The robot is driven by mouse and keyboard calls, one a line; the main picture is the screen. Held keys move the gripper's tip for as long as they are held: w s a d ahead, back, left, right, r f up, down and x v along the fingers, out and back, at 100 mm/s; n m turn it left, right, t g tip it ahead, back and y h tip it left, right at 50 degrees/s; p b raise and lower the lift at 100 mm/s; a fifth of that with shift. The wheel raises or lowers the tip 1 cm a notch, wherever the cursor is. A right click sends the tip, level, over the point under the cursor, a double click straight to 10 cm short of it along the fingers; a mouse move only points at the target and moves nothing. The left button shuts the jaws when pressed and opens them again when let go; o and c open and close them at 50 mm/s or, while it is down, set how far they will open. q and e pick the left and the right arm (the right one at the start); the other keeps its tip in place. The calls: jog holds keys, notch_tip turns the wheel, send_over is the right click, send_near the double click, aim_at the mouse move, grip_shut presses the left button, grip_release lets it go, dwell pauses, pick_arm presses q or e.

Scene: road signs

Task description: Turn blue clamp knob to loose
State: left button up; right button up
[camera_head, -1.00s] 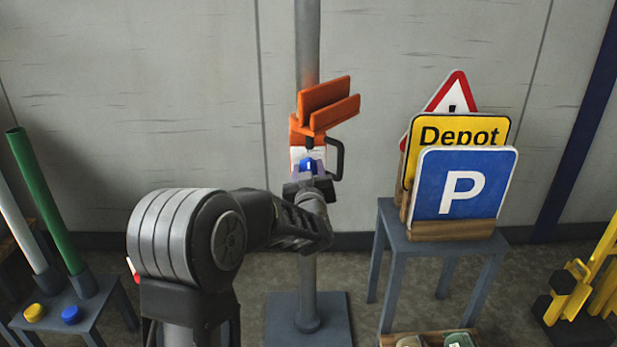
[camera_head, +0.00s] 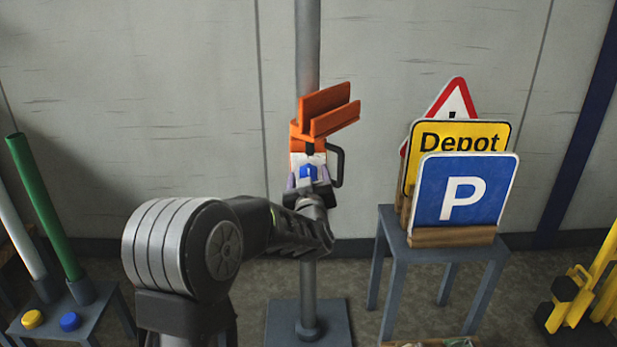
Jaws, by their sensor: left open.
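The blue clamp knob (camera_head: 308,172) sits on the front of the orange clamp (camera_head: 302,132), below its slotted bracket, on a grey upright pole (camera_head: 308,55). A white plate with lettering too small to read lies behind the knob. My left gripper (camera_head: 308,178) is open, with its two fingers on either side of the knob. I cannot tell whether the fingers touch it. My left arm comes up from the lower left and hides part of the pole. My right gripper is not in view.
A dark handle (camera_head: 338,165) sticks out right of the clamp. A grey stand (camera_head: 390,265) on the right holds the blue P sign (camera_head: 464,190), yellow Depot sign (camera_head: 458,142) and red triangle (camera_head: 453,100). A small table (camera_head: 68,335) at left holds two caps.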

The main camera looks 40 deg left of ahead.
pick_arm(q)
jog(key=p+v, duration=0.1)
jog(key=v, duration=0.6)
jog(key=shift+s+d, duration=0.3)
jog(key=shift+f, duration=0.1)
dwell(0.3)
jog(key=s+d+f+m+g+h, duration=0.1)
jog(key=d+f+m+g+h, duration=0.3)
jog(key=d+f, duration=0.8)
jog(key=s+d+f+m+h, duration=0.25)
jog(key=d+f+h, duration=0.55)
jog(key=f, duration=0.6)
jog(key=s+d+f+m+g+h, duration=0.1)
jog(key=s+d+f+g, duration=0.2)
jog(key=s+d+f, duration=0.35)
jog(key=s+d+f+m+g+h, duration=0.1)
jog(key=s+d+f+g, duration=0.25)
jog(key=s+f, duration=0.5)
jog(key=s+d+f+m+g+h, duration=0.1)
jog(key=s+d+f+g, duration=0.2)
jog(key=s+d+f, duration=0.5)
jog(key=s+a+r+p, duration=0.1)
jog(key=r+p, duration=1.2)
jog(key=r, duration=0.1)
jog(key=s+r+p, duration=0.2)
jog(key=r+p, duration=1.1)
jog(key=r, duration=0.1)
jog(key=shift+a+n, duration=0.35)
